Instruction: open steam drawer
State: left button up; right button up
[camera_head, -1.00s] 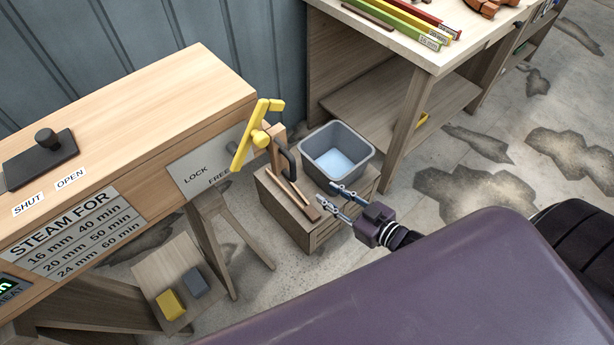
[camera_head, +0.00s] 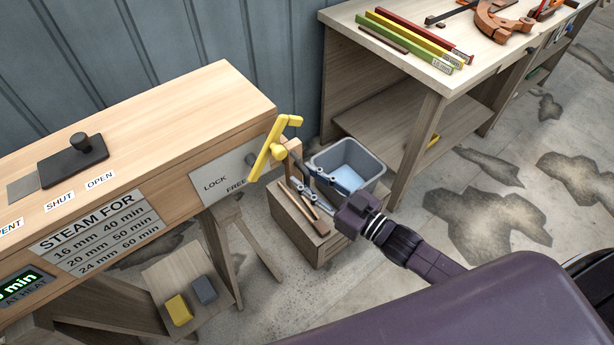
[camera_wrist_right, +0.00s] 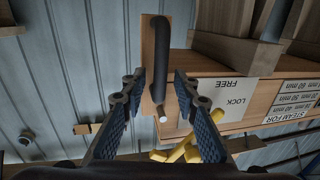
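The wooden steam box (camera_head: 150,115) fills the left. Its end panel (camera_head: 292,147) carries a black bar handle, mostly hidden behind my right gripper in the head view. In the right wrist view the black handle (camera_wrist_right: 159,55) lies between the finger lines, its lower end with a light tip. My right gripper (camera_head: 297,178) is open, and its two fingers (camera_wrist_right: 158,100) stand either side of the handle with gaps visible; I see no clear contact. My left gripper is not in view.
A low wooden cabinet (camera_head: 318,248) with a grey water bucket (camera_head: 372,165) stands just beyond the gripper. A workbench (camera_head: 398,52) with coloured bars is at the upper right. A black knob plate (camera_head: 72,162) sits on the box top. Floor at right is open.

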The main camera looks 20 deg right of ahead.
jog(key=shift+w+a, duration=0.1)
jog(key=shift+w, duration=0.05)
jog(key=shift+c, duration=0.6)
grip_shut()
